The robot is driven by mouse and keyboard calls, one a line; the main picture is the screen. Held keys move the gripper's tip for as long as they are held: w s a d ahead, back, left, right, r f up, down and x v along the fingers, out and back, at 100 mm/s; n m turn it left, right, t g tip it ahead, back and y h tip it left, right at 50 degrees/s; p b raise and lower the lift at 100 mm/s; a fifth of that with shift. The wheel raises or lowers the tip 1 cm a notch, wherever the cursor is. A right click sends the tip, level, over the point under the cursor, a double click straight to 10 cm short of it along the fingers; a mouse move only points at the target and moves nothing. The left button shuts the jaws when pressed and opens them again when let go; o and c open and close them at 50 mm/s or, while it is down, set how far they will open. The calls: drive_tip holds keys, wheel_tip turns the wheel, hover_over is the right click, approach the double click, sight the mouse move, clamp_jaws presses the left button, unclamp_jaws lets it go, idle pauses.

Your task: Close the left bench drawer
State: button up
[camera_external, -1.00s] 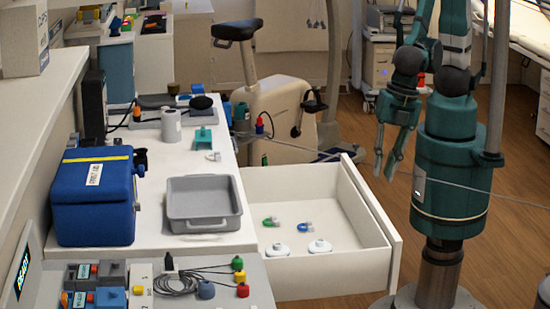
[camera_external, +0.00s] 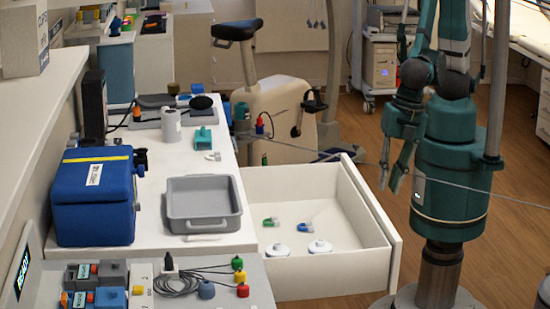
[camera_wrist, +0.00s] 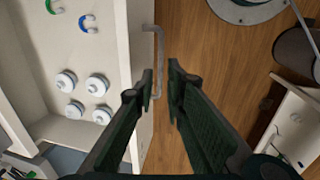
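The bench drawer (camera_external: 345,274) is pulled out from the right side of the white bench, with its front panel (camera_external: 376,210) facing right. In the wrist view the drawer (camera_wrist: 122,60) lies at the left, and its grey bar handle (camera_wrist: 160,50) stands off the front. My gripper (camera_external: 391,184) hangs beyond the far part of the drawer front in the external view. Its fingers (camera_wrist: 160,72) are apart and empty, and the handle bar appears between their tips in the wrist view. I cannot tell whether they touch the handle.
The drawer holds a green clip (camera_external: 271,222), a blue clip (camera_external: 305,223) and several white round pieces (camera_external: 319,246). A grey tray (camera_external: 203,225) and a blue box (camera_external: 94,205) stand on the bench. A thin cable (camera_external: 470,190) crosses near my arm. Wood floor lies right of the drawer.

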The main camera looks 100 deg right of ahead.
drive_tip(key=shift+w+f+b, duration=0.2)
drive_tip(key=shift+f+b, duration=0.15)
drive_tip(key=shift+f, duration=0.75)
drive_tip(key=shift+w+f+b, duration=0.25)
drive_tip(key=shift+f+b, duration=0.1)
drive_tip(key=shift+f, duration=0.7)
drive_tip(key=shift+w+f+b, duration=0.2)
drive_tip(key=shift+f+b, duration=0.15)
drive_tip(key=shift+f, duration=0.75)
clamp_jaws()
drive_tip(key=w+b, duration=0.1)
drive_tip(key=w, duration=3.3)
drive_tip(key=shift+w, duration=0.4)
